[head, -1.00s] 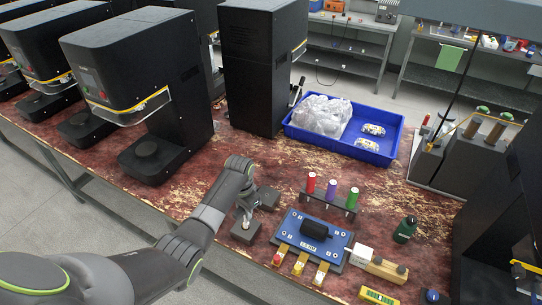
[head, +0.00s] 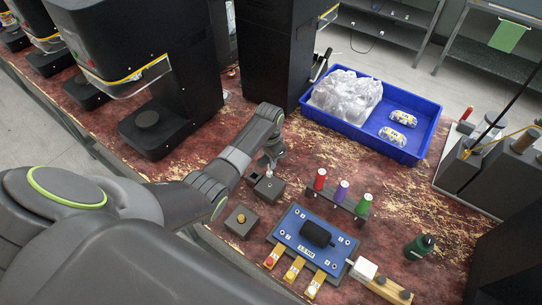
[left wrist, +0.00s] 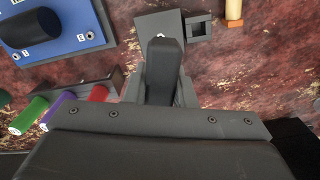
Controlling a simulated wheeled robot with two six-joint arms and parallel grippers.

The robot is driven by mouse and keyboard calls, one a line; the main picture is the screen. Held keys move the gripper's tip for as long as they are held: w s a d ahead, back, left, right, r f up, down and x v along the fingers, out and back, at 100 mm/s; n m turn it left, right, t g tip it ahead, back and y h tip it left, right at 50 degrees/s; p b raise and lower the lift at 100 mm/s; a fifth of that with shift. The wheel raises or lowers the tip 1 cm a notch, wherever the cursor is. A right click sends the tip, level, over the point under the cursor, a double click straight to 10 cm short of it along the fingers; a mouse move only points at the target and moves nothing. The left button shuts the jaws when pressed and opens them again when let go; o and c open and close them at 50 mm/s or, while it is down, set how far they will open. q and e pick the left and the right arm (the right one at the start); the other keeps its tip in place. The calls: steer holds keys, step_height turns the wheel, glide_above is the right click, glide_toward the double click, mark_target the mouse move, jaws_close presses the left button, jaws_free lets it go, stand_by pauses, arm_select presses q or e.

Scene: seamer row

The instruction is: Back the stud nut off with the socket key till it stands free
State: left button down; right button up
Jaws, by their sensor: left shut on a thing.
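My left gripper (head: 268,163) reaches in from the left in the head view, over a dark grey block (head: 268,190) on the bench. In the left wrist view, my left gripper (left wrist: 160,88) is shut on a dark, upright piece (left wrist: 165,55), apparently the socket key. Its lower end is over or on the block (left wrist: 158,20); I cannot tell if it touches. The block has a square pocket (left wrist: 198,28). The stud nut cannot be made out under the gripper. My right gripper is not in view.
A second block with a yellow knob (head: 241,219) stands nearer. A rack with red (head: 320,179), purple (head: 342,190) and green handles (head: 364,203) is to the right. A blue-topped fixture (head: 305,232) lies in front of it. A blue tray (head: 420,146) is behind.

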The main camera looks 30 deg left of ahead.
arm_select(q)
steer(key=shift+w+f+b, duration=0.15)
steer(key=shift+f+b, duration=0.3)
steer(key=shift+f, duration=0.1)
steer(key=shift+w+f+b, duration=0.15)
steer(key=shift+f+b, duration=0.25)
steer(key=shift+f, duration=0.15)
step_height(320, 180, down, 2)
steer(key=b, duration=0.2)
steer(key=shift+s+f+b, duration=0.1)
steer(key=shift+f+b, duration=0.1)
steer(key=shift+b, duration=0.2)
steer(key=shift+f+b, duration=0.45)
steer(key=shift+f, duration=0.35)
steer(key=shift+p, duration=0.65)
steer(key=shift+m, duration=0.3)
steer(key=m, duration=0.1)
steer(key=m+p, duration=0.1)
steer(key=m, duration=0.2)
steer(key=shift+r+p, duration=0.25)
steer(key=shift+p, duration=0.05)
steer(key=shift+m+p, duration=0.3)
steer(key=shift+m, duration=1.4)
